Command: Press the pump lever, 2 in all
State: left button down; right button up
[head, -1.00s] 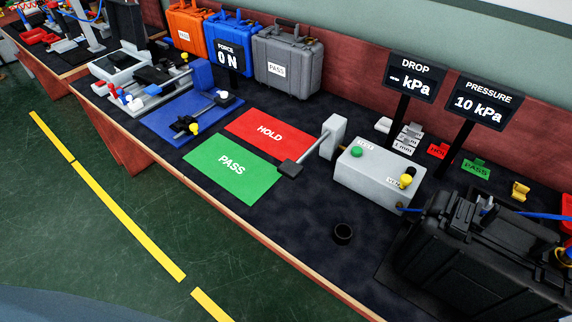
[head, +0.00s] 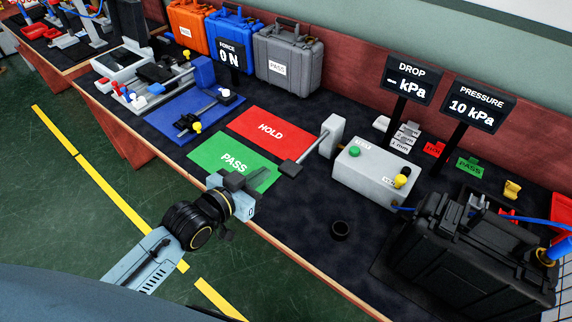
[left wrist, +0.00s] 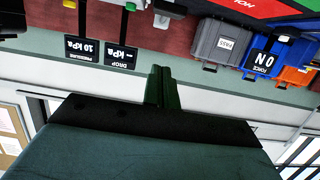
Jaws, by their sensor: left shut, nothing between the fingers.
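The pump lever (head: 307,153) is a grey arm with a dark flat pad at its lower left end. It slopes down from a light grey upright block (head: 332,133) beside the grey test box (head: 372,182). The pressure display (head: 474,107) reads 10 kPa, and the drop display (head: 407,80) shows a dash before kPa. My left gripper (head: 254,181) is shut and empty, over the near edge of the green PASS mat (head: 204,155), left of the lever pad and apart from it. In the left wrist view its closed fingers (left wrist: 166,88) point toward the upside-down bench. My right gripper is out of view.
A red HOLD mat (head: 268,130) lies behind the PASS mat. The test box carries a green button (head: 354,151) and a yellow knob (head: 400,181). A large black case (head: 465,255) fills the right end.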

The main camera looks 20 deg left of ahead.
pick_arm(q)
jog(key=shift+w, duration=0.1)
jog(key=b, duration=0.1)
send_over(286, 173)
notch_tip(286, 173, down, 2)
jog(key=shift+f, duration=0.2)
notch_tip(286, 173, down, 3)
jog(key=shift+w+r+b, duration=0.1)
jog(key=shift+r+b, duration=0.05)
jog(key=shift+b, duration=0.25)
jog(key=shift+f, duration=0.65)
jog(key=shift+f, duration=0.1)
